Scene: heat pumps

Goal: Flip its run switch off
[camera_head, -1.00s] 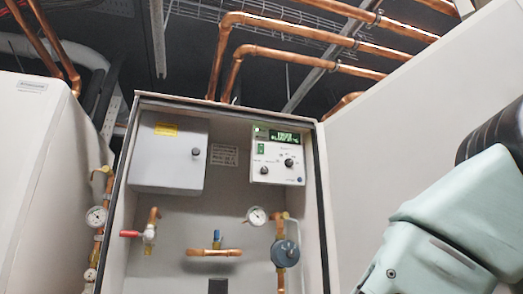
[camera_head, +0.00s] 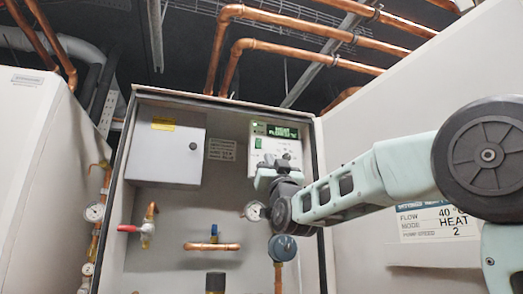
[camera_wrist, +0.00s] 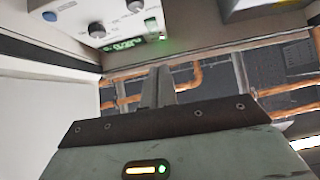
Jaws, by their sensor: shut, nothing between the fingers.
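The white control panel (camera_head: 284,143) is at the upper right inside the open cabinet. It has a lit green display (camera_head: 283,131), knobs and a small green rocker switch (camera_head: 257,143) at its left side. In the wrist view the panel (camera_wrist: 75,17) appears upside down at the upper left, with the switch (camera_wrist: 151,25) near its right edge and a blue button (camera_wrist: 49,16). My gripper (camera_head: 266,172) is in front of the panel's lower part, below the switch, hiding the lower knobs. In the wrist view my fingers (camera_wrist: 158,76) are together and empty, apart from the switch.
A grey box (camera_head: 166,145) is left of the panel. Below are a red-handled valve (camera_head: 128,228), a gauge (camera_head: 254,211) and a blue-grey pipe fitting (camera_head: 282,248). The open door on the right carries a placard (camera_head: 438,222) reading 40 °C, HEAT, 2. Copper pipes (camera_head: 300,27) run overhead.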

